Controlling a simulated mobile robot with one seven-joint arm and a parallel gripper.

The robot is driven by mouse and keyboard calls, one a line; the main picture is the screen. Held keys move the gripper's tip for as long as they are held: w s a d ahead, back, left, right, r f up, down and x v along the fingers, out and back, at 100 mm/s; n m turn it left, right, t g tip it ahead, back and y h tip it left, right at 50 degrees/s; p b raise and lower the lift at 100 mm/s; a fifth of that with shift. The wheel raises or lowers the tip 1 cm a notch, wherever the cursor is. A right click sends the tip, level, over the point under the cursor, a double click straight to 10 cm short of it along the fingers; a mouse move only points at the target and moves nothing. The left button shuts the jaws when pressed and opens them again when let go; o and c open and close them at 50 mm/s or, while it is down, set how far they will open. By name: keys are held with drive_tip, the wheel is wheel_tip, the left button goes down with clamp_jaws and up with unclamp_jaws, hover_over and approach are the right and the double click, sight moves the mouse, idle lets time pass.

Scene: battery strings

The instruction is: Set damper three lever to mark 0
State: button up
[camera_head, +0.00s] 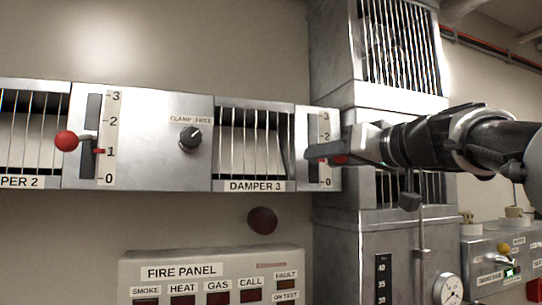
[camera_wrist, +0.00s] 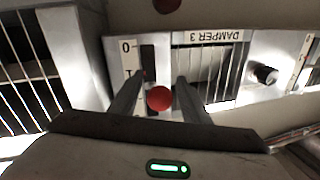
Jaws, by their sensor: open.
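The damper three lever ends in a red ball knob (camera_wrist: 159,98), which shows in the wrist view between the two fingers of my gripper (camera_wrist: 160,82). The fingers are open, one on each side of the knob, with a gap visible on both sides. The damper three scale (camera_wrist: 127,60) is upside down there, with 0 at the top. In the head view my gripper (camera_head: 314,153) covers the lever and the scale around mark 1. Marks 3, 2 and 0 (camera_head: 327,182) stay visible. The lever's exact setting is hard to read.
The damper two lever with its red knob (camera_head: 66,141) is at the left. A "CLAMP FREE" dial (camera_head: 190,138) sits between the dampers. A dark red round knob (camera_head: 262,220) is below, above the fire panel (camera_head: 215,262). A metal duct cabinet (camera_head: 345,235) stands close at the right.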

drive_tip(key=shift+w+a, duration=0.15)
drive_tip(key=shift+w, duration=0.1)
clamp_jaws()
